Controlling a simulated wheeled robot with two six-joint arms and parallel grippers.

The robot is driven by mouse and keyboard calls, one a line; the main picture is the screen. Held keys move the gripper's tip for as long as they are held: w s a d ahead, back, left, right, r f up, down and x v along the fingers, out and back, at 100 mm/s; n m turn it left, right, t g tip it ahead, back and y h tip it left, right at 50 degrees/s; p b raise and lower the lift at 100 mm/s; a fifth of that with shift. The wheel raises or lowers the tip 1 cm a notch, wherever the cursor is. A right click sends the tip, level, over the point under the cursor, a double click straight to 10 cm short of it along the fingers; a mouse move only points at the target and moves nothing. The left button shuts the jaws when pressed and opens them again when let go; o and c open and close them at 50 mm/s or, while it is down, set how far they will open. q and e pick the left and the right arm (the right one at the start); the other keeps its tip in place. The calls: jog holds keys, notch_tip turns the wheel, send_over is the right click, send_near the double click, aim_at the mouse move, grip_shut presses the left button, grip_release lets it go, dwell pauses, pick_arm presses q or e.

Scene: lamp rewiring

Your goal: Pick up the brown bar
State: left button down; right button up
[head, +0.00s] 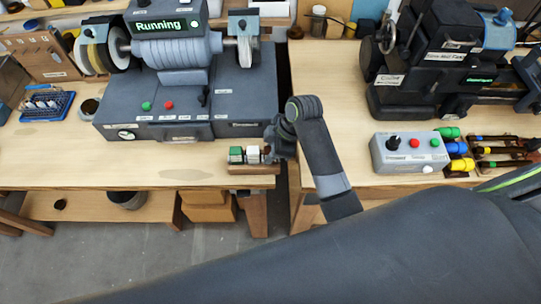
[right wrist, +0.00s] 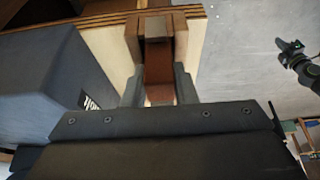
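A brown bar (right wrist: 159,72) shows between the two fingers of my right gripper (right wrist: 159,92) in the right wrist view. The fingers lie close along both sides of it; whether they press on it I cannot tell. Its far end sits at a light-brown notched wooden block (right wrist: 192,24). In the head view my right gripper (head: 272,152) is at the table's front edge, right beside a small wooden rack (head: 252,169); the brown bar itself is not clear there. A dark part, perhaps my left gripper (right wrist: 292,52), shows at the right of the wrist view.
A grey machine with a "Running" display (head: 165,26) stands behind the rack. A control box (head: 409,153) and a black machine (head: 440,60) are on the right table. A gap separates the tables.

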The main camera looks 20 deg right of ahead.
jog(key=shift+c, duration=1.2)
grip_shut()
notch_tip(320, 180, up, 5)
jog(key=shift+w+b, duration=0.15)
jog(key=shift+b, duration=0.5)
notch_tip(320, 180, up, 4)
jog(key=shift+f+p, duration=0.15)
jog(key=shift+p, duration=0.5)
jog(key=shift+r+p, duration=0.7)
jog(key=shift+p, duration=0.05)
pick_arm(q)
jog(key=shift+w+a+r, duration=0.25)
jog(key=shift+w+r, duration=0.3)
jog(key=shift+r, duration=0.25)
jog(key=shift+f, duration=0.1)
pick_arm(e)
jog(key=shift+f, duration=0.15)
